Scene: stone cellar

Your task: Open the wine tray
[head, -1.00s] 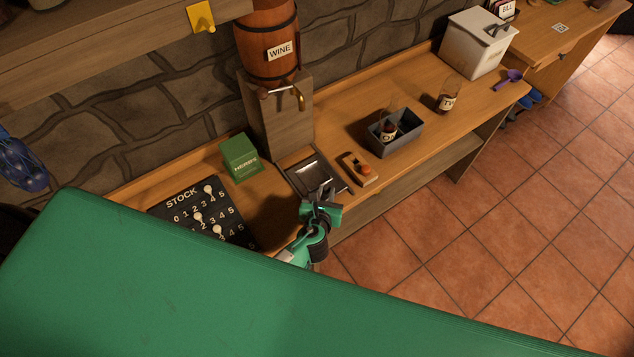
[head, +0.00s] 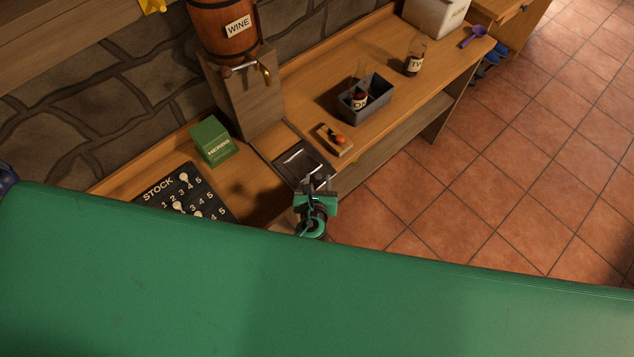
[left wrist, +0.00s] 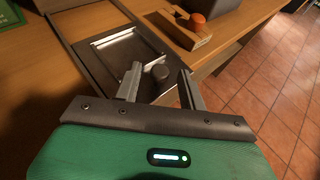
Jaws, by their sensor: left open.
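The wine tray (head: 296,163) is a dark, flat, rectangular tray in the bench top, in front of the wine barrel's stand. My left gripper (head: 318,182) is at the tray's near edge, by the bench front. My right gripper is not in view.
The wine barrel (head: 222,32) stands behind the tray on a wooden stand (head: 243,95). A wooden block with an orange-red knob (head: 335,140) lies right of the tray. A green herbs box (head: 211,142) and stock board (head: 187,196) are left. A grey bin (head: 379,97) holds a bottle.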

